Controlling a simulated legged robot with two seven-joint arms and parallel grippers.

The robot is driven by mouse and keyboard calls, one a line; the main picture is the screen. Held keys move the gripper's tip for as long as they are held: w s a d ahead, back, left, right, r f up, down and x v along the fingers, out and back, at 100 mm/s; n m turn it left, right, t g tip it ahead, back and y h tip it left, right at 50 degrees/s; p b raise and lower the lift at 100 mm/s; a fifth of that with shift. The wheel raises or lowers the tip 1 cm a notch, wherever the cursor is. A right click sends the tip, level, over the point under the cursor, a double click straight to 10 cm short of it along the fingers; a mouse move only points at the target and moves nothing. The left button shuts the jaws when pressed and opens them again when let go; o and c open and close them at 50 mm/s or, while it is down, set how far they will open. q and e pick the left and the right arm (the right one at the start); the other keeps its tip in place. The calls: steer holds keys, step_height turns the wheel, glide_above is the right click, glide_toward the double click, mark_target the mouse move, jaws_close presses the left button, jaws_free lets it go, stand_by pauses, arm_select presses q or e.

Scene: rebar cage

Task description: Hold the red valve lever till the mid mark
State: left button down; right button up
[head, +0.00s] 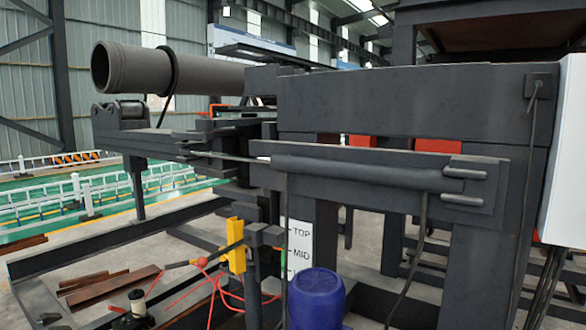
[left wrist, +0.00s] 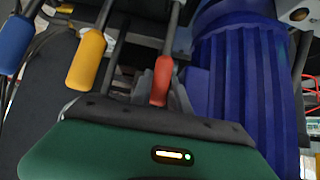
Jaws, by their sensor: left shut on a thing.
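In the left wrist view a red lever handle (left wrist: 162,80) points toward my green gripper body. My left gripper (left wrist: 165,98) is shut on it, with dark grey finger parts around its lower end. A yellow handle (left wrist: 86,60) and a blue handle (left wrist: 14,44) stand to its left, apart from the gripper. A thin lever with a red grip (head: 201,262) lies left of a yellow block (head: 236,246). My right gripper is out of view.
A ribbed blue body (left wrist: 238,85) stands close to the right of the red handle. In the head view a heavy dark frame (head: 400,100) with a horizontal arm fills the middle. Red cables (head: 213,290) hang low left. Rusty bars (head: 110,288) lie on the floor.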

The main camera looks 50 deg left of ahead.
arm_select(q)
steer(key=shift+s+r+t+y+b, duration=0.15)
steer(key=shift+s+t+b, duration=0.3)
steer(key=shift+s, duration=0.1)
steer(key=shift+s+r+t+y+b, duration=0.1)
steer(key=shift+s+t+y+b, duration=0.05)
steer(key=shift+s+t+b, duration=0.3)
steer(key=c, duration=1.5)
jaws_free()
steer(key=shift+w+r+p, duration=0.1)
steer(key=shift+r+p, duration=0.25)
steer(key=shift+p, duration=0.1)
steer(key=shift+o, duration=0.9)
steer(key=shift+d, duration=0.1)
steer(key=shift+s+d+r, duration=0.1)
steer(key=shift+s, duration=0.1)
steer(key=p+v, duration=0.6)
steer(key=v, duration=0.2)
steer(key=shift+s+p, duration=0.3)
steer(key=shift+p, duration=0.05)
steer(key=shift+d, duration=0.15)
